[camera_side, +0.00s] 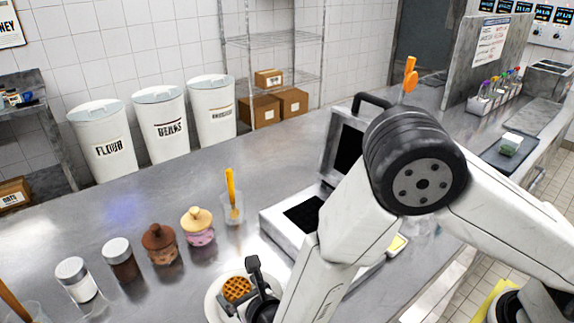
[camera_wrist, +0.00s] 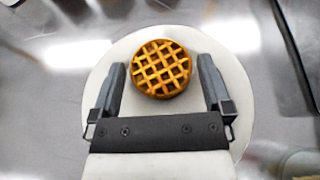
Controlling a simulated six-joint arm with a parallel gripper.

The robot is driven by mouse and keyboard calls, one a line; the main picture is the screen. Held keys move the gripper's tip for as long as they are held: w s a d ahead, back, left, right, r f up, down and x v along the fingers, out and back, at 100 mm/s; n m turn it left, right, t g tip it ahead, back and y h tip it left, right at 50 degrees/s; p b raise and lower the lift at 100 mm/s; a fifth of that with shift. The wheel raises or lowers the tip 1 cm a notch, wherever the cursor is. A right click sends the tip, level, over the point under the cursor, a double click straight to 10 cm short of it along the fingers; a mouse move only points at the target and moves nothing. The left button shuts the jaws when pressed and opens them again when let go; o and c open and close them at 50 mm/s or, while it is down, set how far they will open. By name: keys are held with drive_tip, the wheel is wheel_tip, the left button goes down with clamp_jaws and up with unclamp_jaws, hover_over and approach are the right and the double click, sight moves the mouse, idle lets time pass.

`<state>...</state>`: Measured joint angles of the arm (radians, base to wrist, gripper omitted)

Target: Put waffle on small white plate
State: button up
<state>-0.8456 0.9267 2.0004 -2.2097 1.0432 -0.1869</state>
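A round, golden-brown waffle (camera_side: 237,289) with a grid pattern lies over a small white plate (camera_side: 211,303) at the bottom of the side view. In the wrist view the waffle (camera_wrist: 160,69) sits toward the far part of the plate (camera_wrist: 233,78), inside its rim. My gripper (camera_wrist: 161,64) is open, with one dark finger on each side of the waffle and a visible gap to it on both sides. In the side view my gripper (camera_side: 242,282) is low over the plate, and my arm hides the plate's right part.
A metal appliance with a raised dark lid (camera_side: 345,147) stands just behind my arm. Lidded jars (camera_side: 199,228) and a clear container with an orange utensil (camera_side: 232,205) stand left of and behind the plate.

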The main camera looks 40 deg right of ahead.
drive_tip(key=shift+r, duration=0.1)
drive_tip(key=shift+r, duration=0.35)
drive_tip(key=shift+v, duration=3.75)
